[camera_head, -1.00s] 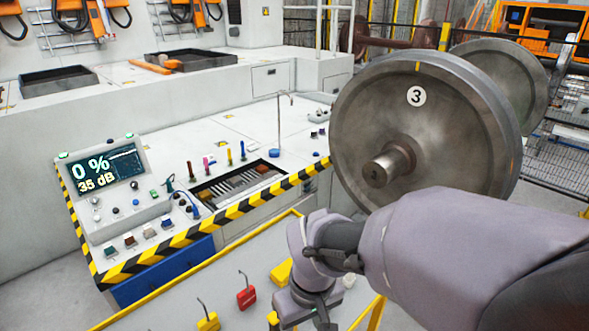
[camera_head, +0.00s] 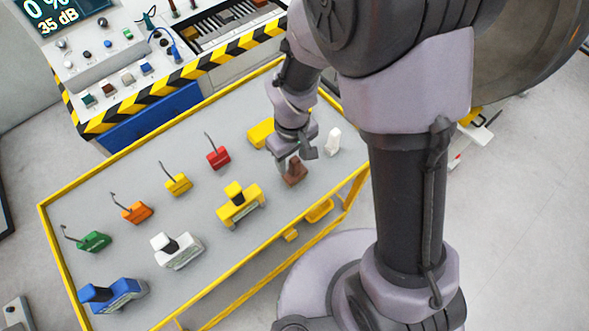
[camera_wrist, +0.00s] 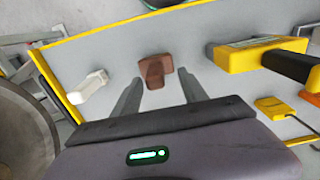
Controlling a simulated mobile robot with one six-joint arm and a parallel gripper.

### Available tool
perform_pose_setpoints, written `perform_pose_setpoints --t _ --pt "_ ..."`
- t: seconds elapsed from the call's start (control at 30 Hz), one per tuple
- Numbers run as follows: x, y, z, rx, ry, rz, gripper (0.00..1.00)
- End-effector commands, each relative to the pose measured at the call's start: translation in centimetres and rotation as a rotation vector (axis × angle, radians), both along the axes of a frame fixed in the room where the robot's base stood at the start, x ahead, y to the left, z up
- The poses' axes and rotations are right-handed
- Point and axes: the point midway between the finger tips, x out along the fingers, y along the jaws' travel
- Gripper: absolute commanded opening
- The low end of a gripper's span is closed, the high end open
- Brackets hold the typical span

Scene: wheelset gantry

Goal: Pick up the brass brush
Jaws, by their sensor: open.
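A brown block-like piece with a stub handle (camera_head: 294,173), apparently the brass brush, lies on the grey table top near its right end. It also shows at the middle of the wrist view (camera_wrist: 154,67). My gripper (camera_head: 293,160) is right over it in the head view and partly covers it. In the wrist view my gripper (camera_wrist: 160,76) is open, with one finger on each side of the brown piece's near part. I see no clear contact with the fingers.
A white piece (camera_head: 333,141) and a yellow brush-like tool (camera_head: 240,204) flank it. A yellow block (camera_head: 262,133) lies behind. Red (camera_head: 218,157), orange (camera_head: 135,212), green, white and blue tools stand further left. The table has a yellow rim (camera_head: 130,137).

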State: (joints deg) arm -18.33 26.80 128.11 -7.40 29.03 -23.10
Motion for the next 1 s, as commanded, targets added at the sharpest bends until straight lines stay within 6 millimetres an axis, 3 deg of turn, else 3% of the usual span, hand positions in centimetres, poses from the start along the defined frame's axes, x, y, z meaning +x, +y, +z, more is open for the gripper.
perform_pose_setpoints --t 0.1,0.2,0.47,0.73,1.0 --pt "0.2 -0.5 -2.9 -0.001 0.003 -0.002 0.51" --pt "0.3 -0.5 -4.4 0.0 0.002 -0.001 0.51" --pt "0.3 -0.5 -4.7 0.0 0.0 -0.001 0.51" --pt "0.3 -0.5 -4.7 0.0 0.0 -0.001 0.0" --pt "0.3 -0.5 -4.6 0.0 0.0 -0.001 0.0"
